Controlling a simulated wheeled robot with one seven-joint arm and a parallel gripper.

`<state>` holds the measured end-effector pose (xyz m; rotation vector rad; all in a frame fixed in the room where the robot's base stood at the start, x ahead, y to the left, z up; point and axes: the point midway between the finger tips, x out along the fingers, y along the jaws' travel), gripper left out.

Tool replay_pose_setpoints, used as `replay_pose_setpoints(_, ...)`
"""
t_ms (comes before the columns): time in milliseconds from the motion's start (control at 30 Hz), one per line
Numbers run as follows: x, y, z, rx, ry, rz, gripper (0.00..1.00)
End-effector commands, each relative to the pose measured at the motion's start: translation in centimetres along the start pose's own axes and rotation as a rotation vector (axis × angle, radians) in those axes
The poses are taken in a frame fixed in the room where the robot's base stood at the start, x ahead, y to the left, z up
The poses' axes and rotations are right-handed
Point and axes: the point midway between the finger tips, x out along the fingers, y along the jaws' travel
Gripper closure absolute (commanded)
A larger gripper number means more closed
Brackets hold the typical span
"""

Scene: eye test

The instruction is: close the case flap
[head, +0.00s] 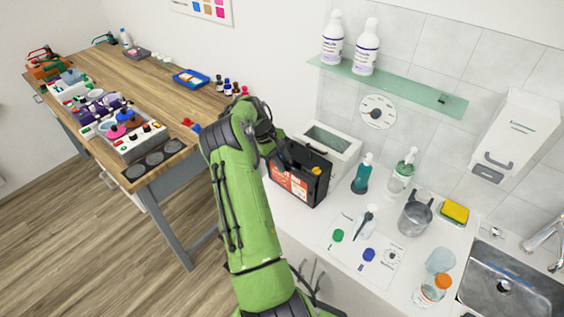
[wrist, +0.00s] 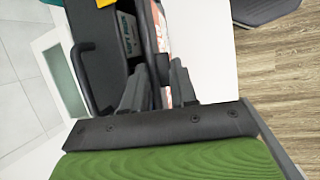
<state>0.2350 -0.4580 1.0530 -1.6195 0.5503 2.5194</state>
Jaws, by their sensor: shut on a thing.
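The black case (head: 313,190), with an orange and white label on its front, stands on the white counter near its left end. In the wrist view the case (wrist: 112,60) looks open along its top, with a pale, teal-lettered item inside. My gripper (head: 284,158) is at the case's left end in the head view. In the wrist view my gripper (wrist: 156,88) has its two fingers closed on a dark, upright part at the labelled side, which seems to be the case flap (wrist: 149,40). The fingers hide the gripped edge, and I cannot tell the flap's exact angle.
A white open-topped box (head: 345,148) stands right behind the case. A teal bottle (head: 361,175), a pump bottle (head: 401,175) and a metal jug (head: 415,215) stand to the right. A glass shelf (head: 400,88) hangs above. A wooden workbench (head: 165,85) is at left.

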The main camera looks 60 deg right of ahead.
Motion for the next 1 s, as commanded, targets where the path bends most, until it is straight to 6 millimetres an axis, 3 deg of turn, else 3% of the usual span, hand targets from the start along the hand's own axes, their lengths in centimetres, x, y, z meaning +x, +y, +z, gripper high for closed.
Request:
replay_pose_setpoints(67, 0.0, 0.1, 0.0, 0.008, 0.001, 0.003, 1.0)
replay_pose_setpoints(100, 0.0, 0.1, 0.0, 0.008, 0.001, 0.003, 0.72)
replay_pose_setpoints(200, 0.0, 0.1, 0.0, 0.007, 0.001, 0.003, 0.57)
replay_pose_setpoints(467, 0.0, 0.0, 0.0, 0.004, 0.0, 0.001, 0.57)
replay_pose_setpoints(567, -0.9, 0.1, -0.1, 0.003, 0.002, 0.002, 0.57)
replay_pose_setpoints(1000, -12.8, 0.2, 0.0, 0.004, 0.004, 0.004, 0.57)
